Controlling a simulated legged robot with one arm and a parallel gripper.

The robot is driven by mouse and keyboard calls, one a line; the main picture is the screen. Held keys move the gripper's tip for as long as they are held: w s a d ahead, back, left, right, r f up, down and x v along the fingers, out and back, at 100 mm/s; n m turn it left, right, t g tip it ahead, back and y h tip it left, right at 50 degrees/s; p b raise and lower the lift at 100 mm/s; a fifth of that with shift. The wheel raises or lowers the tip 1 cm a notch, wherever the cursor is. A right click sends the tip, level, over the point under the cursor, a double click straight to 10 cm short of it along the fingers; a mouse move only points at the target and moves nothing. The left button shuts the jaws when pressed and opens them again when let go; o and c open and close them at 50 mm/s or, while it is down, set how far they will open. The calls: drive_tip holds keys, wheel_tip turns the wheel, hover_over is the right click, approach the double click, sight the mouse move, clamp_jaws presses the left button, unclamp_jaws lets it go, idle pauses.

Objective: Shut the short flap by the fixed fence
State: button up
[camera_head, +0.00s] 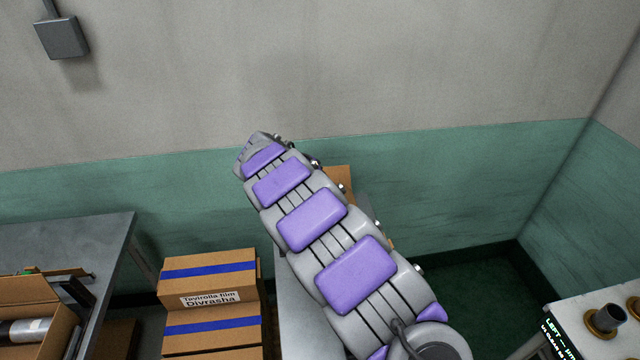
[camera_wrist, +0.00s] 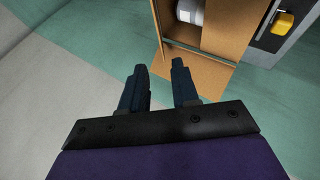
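An open brown cardboard box (camera_wrist: 232,25) stands at the top of the wrist view with a white roll (camera_wrist: 190,10) inside. One cardboard flap (camera_wrist: 200,72) hangs outward on its near side. I cannot tell for certain whether this is the short flap. My gripper (camera_wrist: 159,65) is open and empty, its two dark fingers apart. The right fingertip is close to the flap's left end; contact cannot be told. In the head view, my arm hides the gripper and most of the box, leaving a brown strip of cardboard (camera_head: 340,180) beside the arm.
A grey unit with a yellow knob (camera_wrist: 283,24) stands right of the box. In the head view, stacked closed cartons (camera_head: 209,279) stand left of my arm, a grey table (camera_head: 100,240) holds another open box (camera_head: 60,335), and a panel with knobs (camera_head: 605,320) is lower right.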

drive_tip(key=shift+d, duration=0.1)
drive_tip(key=shift+c, duration=1.4)
drive_tip(key=shift+w+d+r+g+y+p, duration=0.2)
drive_tip(key=shift+w+d+g+y+p, duration=0.15)
drive_tip(key=shift+d+g+y, duration=0.2)
clamp_jaws()
drive_tip(key=w+d+r+m+g+y+p, duration=0.1)
drive_tip(key=w+d+r+y, duration=0.1)
drive_tip(key=d+y, duration=0.4)
drive_tip(key=w+d+r+g+y+p, duration=0.1)
drive_tip(key=w+d+y+p, duration=0.15)
drive_tip(key=d, duration=0.65)
drive_tip(key=b, duration=0.2)
approach(345, 194)
wheel_tip(345, 194, down, 3)
drive_tip(key=w+d, duration=0.1)
drive_tip(key=w, duration=0.1)
drive_tip(key=shift+s+a+f+y+b, duration=0.15)
drive_tip(key=shift+a+f+y+b, duration=0.25)
drive_tip(key=shift+a+f, duration=0.4)
drive_tip(key=shift+s+a+f, duration=0.1)
drive_tip(key=shift+a+f, duration=0.35)
drive_tip(key=shift+a, duration=0.15)
